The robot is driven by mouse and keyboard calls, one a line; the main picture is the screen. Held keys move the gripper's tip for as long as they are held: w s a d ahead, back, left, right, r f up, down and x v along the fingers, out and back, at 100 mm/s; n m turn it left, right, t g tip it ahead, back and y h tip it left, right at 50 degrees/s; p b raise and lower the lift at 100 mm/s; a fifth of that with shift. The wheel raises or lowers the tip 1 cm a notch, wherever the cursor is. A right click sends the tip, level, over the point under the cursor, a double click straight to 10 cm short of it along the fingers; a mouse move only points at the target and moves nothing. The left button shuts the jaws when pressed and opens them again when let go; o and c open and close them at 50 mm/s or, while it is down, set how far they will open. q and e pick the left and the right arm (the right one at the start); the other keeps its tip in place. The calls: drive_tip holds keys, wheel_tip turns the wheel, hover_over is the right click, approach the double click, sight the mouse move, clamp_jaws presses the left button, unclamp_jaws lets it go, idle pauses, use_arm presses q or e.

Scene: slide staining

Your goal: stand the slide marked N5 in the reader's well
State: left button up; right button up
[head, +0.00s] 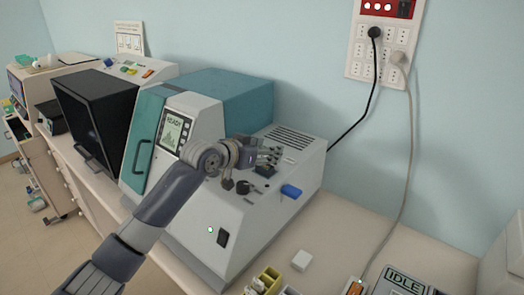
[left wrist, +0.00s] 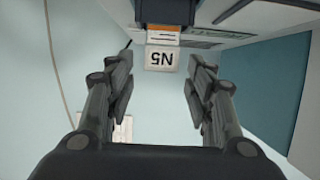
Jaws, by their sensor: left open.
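The slide marked N5 (left wrist: 161,59) shows in the left wrist view, its white label upside down in the picture. It lies in line with the gap between my left fingers, with space on both sides. An orange piece and a dark fitting (left wrist: 163,10) show just beyond it. I cannot tell whether the slide sits fully in the well. My left gripper (left wrist: 161,78) is open; in the head view it (head: 272,156) is over the top of the reader (head: 205,228), near a small dark block (head: 265,171). The slide is not distinguishable in the head view. My right gripper is not in view.
The reader's screen (head: 174,134) says READY. A blue piece (head: 291,191) and dark knobs sit on its top.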

use_arm(q)
drive_tip(key=v, duration=1.2)
drive_tip(key=shift+a+f, duration=0.1)
